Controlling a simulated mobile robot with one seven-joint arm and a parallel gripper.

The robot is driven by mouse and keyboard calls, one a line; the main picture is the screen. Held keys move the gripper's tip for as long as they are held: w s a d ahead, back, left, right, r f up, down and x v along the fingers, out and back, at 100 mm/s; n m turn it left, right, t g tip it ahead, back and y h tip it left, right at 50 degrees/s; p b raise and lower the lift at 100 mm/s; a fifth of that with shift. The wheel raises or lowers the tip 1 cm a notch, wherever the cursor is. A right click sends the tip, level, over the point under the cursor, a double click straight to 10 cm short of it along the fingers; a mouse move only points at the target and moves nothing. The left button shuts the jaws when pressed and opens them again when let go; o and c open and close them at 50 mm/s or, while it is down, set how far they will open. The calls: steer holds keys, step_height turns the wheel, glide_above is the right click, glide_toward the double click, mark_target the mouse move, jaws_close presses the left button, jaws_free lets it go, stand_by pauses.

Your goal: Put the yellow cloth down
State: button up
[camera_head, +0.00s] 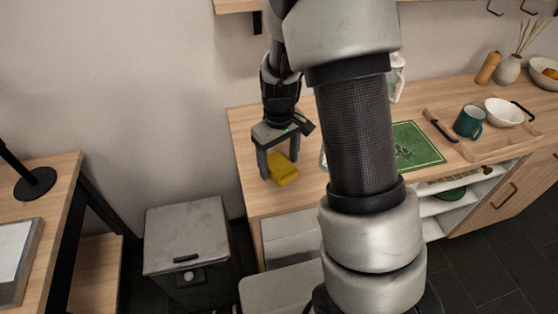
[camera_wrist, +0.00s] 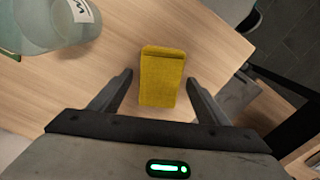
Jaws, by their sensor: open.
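The yellow cloth (camera_head: 283,170) is a small folded block lying on the left end of the wooden counter (camera_head: 258,200). In the wrist view the cloth (camera_wrist: 161,76) lies flat on the wood, near the counter's edge. My gripper (camera_head: 279,165) is open over it, pointing down. In the wrist view the fingers of my gripper (camera_wrist: 158,82) stand wide on either side of the cloth's near end, with a gap on both sides. Nothing is held. I cannot tell how high the fingertips are above the wood.
A glass jar (camera_wrist: 52,22) with a label stands left of the cloth in the wrist view. A green mat (camera_head: 418,146) and a wooden tray (camera_head: 462,149) with a teal mug (camera_head: 469,121) and white bowl (camera_head: 504,112) are to the right. A grey bin (camera_head: 187,235) stands on the floor.

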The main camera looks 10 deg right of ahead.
mark_target(279, 164)
steer(key=s+r+m+t+p, duration=0.1)
steer(key=s+r, duration=0.2)
steer(key=r, duration=0.8)
steer(key=s+r+m+t+p, duration=0.1)
steer(key=s+r, duration=0.3)
steer(key=r, duration=0.7)
steer(key=s+r+m+t, duration=0.2)
steer(key=s+r, duration=0.3)
steer(key=s, duration=0.6)
steer(key=shift+s+r+m+t, duration=0.15)
steer(key=shift+r+m+t, duration=0.15)
steer(key=shift+t, duration=0.5)
step_height(279, 164, up, 10)
steer(key=p, duration=0.9)
steer(key=shift+f, duration=0.15)
steer(key=shift+o, duration=0.3)
